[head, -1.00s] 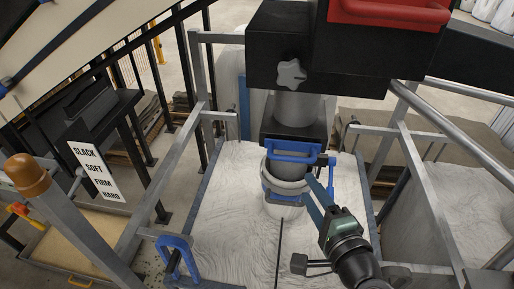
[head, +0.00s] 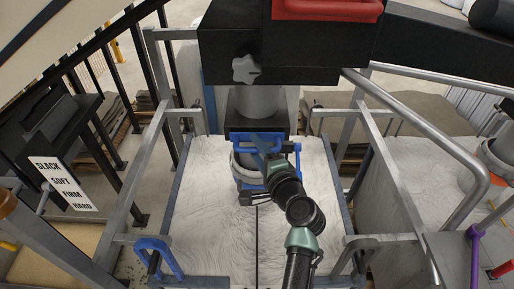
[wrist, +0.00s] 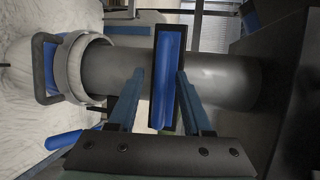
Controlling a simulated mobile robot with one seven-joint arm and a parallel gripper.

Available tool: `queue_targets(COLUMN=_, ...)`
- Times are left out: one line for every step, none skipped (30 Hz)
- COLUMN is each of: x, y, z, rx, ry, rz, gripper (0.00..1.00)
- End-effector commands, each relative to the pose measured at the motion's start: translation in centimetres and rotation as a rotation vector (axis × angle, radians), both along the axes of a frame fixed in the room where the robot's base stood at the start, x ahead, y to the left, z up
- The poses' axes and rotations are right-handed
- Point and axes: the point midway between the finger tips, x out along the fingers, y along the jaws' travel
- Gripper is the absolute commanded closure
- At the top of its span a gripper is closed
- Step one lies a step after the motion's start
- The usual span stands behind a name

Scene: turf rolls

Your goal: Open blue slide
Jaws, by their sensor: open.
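The blue slide shows as a blue handle (head: 238,143) on the dark block below the grey spout. In the wrist view its blue bar (wrist: 167,75) stands upright in the picture, in front of a dark plate. My gripper (wrist: 155,82) is open, with one finger on each side of the bar. I cannot tell whether either finger touches it. In the head view my gripper (head: 261,143) reaches the handle from below right, and its wrist hides part of the handle. The lower end of the spout, with a pale collar (wrist: 84,68), lies below the handle.
A white bulk bag (head: 200,215) lies under the spout inside a grey metal frame (head: 138,185). A blue clamp (head: 160,252) sits on the frame at lower left. A black housing with a star knob (head: 245,70) overhangs the spout. A purple post (head: 474,250) stands at right.

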Motion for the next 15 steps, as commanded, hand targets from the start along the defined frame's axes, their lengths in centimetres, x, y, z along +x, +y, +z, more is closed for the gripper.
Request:
queue_targets(x=0.11, y=0.06, z=0.01, rx=0.000, ry=0.000, rz=0.000, gripper=0.50)
queue_targets(x=0.13, y=0.07, z=0.01, rx=0.000, ry=0.000, rz=0.000, gripper=0.50)
queue_targets(x=0.14, y=0.08, z=-0.01, rx=0.000, ry=-0.001, rz=0.000, gripper=0.50)
queue_targets(x=0.15, y=0.08, z=0.00, rx=0.000, ry=-0.001, rz=0.000, gripper=0.50)
queue_targets(x=0.16, y=0.07, z=0.00, rx=0.000, ry=-0.001, rz=0.000, gripper=0.50)
queue_targets(x=0.15, y=0.07, z=-0.01, rx=0.000, ry=-0.001, rz=0.000, gripper=0.50)
queue_targets(x=0.14, y=0.07, z=0.00, rx=0.000, ry=-0.001, rz=0.000, gripper=0.50)
queue_targets(x=0.14, y=0.07, z=0.00, rx=0.000, ry=-0.001, rz=0.000, gripper=0.50)
queue_targets(x=0.14, y=0.07, z=0.00, rx=0.000, ry=-0.001, rz=0.000, gripper=0.52)
queue_targets(x=0.13, y=0.05, z=0.00, rx=0.000, ry=-0.001, rz=0.000, gripper=0.58)
queue_targets(x=0.13, y=0.05, z=0.00, rx=0.000, ry=-0.001, rz=0.000, gripper=0.63)
queue_targets(x=0.13, y=0.05, z=0.00, rx=0.000, ry=-0.001, rz=0.000, gripper=0.70)
queue_targets(x=0.12, y=0.05, z=0.01, rx=0.000, ry=-0.001, rz=0.000, gripper=0.76)
queue_targets(x=0.12, y=0.05, z=0.01, rx=0.000, ry=-0.001, rz=0.000, gripper=0.81)
queue_targets(x=0.12, y=0.05, z=0.01, rx=0.000, ry=-0.001, rz=0.000, gripper=0.88)
